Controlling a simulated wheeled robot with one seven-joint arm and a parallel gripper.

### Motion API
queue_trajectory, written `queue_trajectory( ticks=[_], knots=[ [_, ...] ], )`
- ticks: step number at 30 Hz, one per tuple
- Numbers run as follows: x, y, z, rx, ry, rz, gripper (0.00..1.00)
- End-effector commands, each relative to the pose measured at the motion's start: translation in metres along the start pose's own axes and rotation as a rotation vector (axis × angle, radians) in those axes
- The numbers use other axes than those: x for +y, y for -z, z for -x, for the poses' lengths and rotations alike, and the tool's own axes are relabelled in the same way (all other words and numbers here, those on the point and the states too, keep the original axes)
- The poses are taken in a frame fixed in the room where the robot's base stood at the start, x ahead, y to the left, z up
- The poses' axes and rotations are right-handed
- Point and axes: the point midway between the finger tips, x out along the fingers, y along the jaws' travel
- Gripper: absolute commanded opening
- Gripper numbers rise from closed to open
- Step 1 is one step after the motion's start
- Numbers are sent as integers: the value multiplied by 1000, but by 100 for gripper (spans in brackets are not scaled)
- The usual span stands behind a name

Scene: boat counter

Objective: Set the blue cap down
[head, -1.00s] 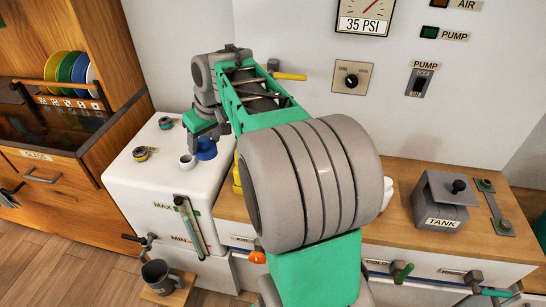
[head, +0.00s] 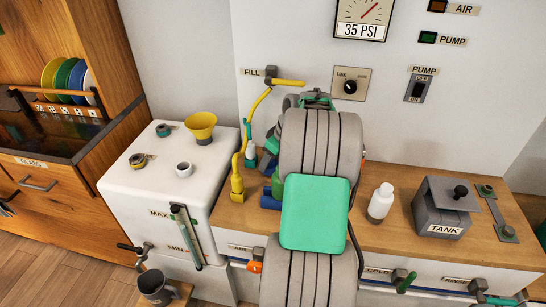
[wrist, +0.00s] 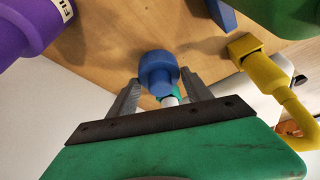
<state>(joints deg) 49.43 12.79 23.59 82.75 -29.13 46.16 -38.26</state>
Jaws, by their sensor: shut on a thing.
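The blue cap (wrist: 158,68) is between the grey fingertips of my gripper (wrist: 160,86) in the wrist view, and the gripper is shut on it. A wooden surface shows beyond the cap; I cannot tell whether the cap touches it. In the head view my arm covers most of the gripper, so I cannot clearly make out the cap there.
A yellow nozzle (wrist: 246,50), a purple object (wrist: 30,22) and a blue piece (wrist: 222,14) surround the gripper. A white bottle (head: 380,203) and the grey tank box (head: 445,207) stand on the counter. A yellow funnel (head: 201,124) stands on the white tank (head: 150,185).

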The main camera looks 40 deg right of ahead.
Motion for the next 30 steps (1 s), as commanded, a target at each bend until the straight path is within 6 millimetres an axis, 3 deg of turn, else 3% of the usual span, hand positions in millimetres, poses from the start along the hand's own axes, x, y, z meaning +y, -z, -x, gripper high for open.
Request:
queue_trajectory(
  ticks=[9, 12, 22, 23, 30],
  knots=[
    [38, 15, -10, 0, -1, -1, 12],
    [36, 11, -20, 0, -1, 0, 12],
    [36, 8, -25, 1, -2, 1, 12],
    [36, 9, -25, 1, -2, 1, 59],
    [36, 9, -24, 1, -2, 0, 78]
  ],
)
